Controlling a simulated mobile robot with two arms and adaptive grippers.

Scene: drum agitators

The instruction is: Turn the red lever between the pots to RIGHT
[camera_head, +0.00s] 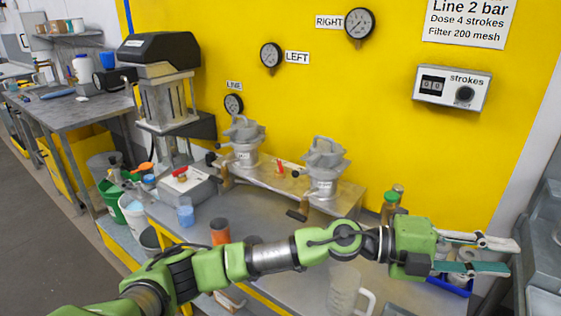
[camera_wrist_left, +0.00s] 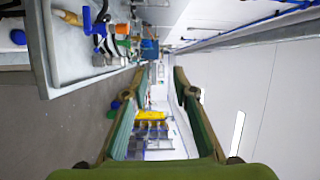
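The small red lever (camera_head: 280,168) stands between two grey lidded pots on a metal manifold (camera_head: 262,177). It looks close to upright; its exact setting is too small to tell. The left pot (camera_head: 243,146) and right pot (camera_head: 323,170) flank it. My left gripper (camera_head: 497,256) is at the far right of the head view, well right of the pots and lever, with its fingers apart and nothing between them. In the left wrist view my left gripper (camera_wrist_left: 162,80) also shows spread, empty fingers. My right gripper is not in view.
My left arm crosses the front of the bench (camera_head: 285,238). A clear jug (camera_head: 347,290), a blue bin (camera_head: 452,284) and bottles (camera_head: 391,203) stand near it. Gauges marked RIGHT (camera_head: 359,23) and LEFT (camera_head: 271,55) hang behind.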

